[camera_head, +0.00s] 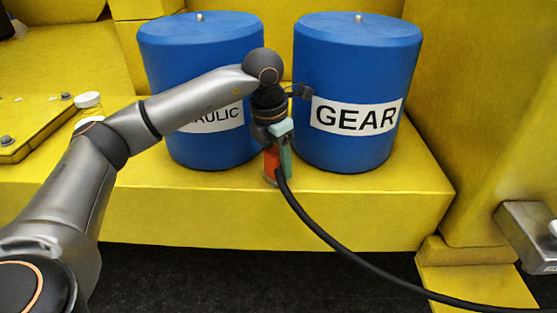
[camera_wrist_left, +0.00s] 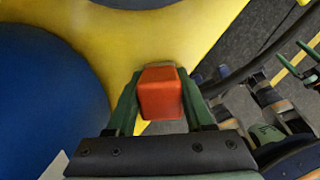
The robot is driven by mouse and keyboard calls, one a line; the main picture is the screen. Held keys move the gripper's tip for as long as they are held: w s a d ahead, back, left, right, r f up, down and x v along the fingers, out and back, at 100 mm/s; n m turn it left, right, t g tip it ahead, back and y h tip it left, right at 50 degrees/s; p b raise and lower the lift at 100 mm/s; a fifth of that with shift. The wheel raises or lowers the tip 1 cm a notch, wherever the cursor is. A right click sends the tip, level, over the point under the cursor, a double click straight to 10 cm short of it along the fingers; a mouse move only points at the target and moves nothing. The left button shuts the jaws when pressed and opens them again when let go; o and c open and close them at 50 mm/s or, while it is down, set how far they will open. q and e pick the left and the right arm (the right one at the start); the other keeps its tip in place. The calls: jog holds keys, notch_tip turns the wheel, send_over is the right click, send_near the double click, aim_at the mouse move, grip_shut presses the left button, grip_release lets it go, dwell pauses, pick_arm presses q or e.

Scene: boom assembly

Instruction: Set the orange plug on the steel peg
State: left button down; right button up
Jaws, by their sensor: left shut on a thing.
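The orange plug (camera_head: 271,162) is held between the green fingers of my left gripper (camera_head: 279,168), in front of the gap between two blue drums. In the left wrist view the plug (camera_wrist_left: 160,92) sits between both fingers, which are shut on it. A black cable runs from the plug down to the lower right. Small steel studs stand on top of the left drum (camera_head: 199,17) and the right drum (camera_head: 359,18); I cannot tell which is the steel peg. Green gripper parts (camera_wrist_left: 283,123) at the right of the wrist view seem to be my right gripper; their opening is unclear.
The blue drum marked GEAR (camera_head: 350,80) and the partly hidden left drum (camera_head: 200,50) stand on a yellow ledge (camera_head: 390,205). A white cap (camera_head: 88,100) is at left, a grey box (camera_head: 527,232) at right. The cable (camera_head: 330,238) crosses the open front.

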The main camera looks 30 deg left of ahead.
aim_at(277, 150)
jog(key=shift+f, duration=0.1)
pick_arm(q)
jog(key=shift+c, duration=1)
grip_release()
jog(key=shift+f, duration=0.1)
jog(key=r, duration=0.3)
jog(key=shift+s+a+r, duration=0.1)
jog(key=shift+s+r, duration=0.1)
jog(key=r, duration=0.5)
jog(key=s+r, duration=0.1)
jog(key=r, duration=0.2)
jog(key=shift+s+a, duration=0.1)
jog(key=shift+a, duration=0.05)
jog(key=shift+s+r, duration=0.1)
jog(key=shift+r, duration=0.45)
pick_arm(e)
jog(key=shift+a+r, duration=0.2)
jog(key=shift+r, duration=0.15)
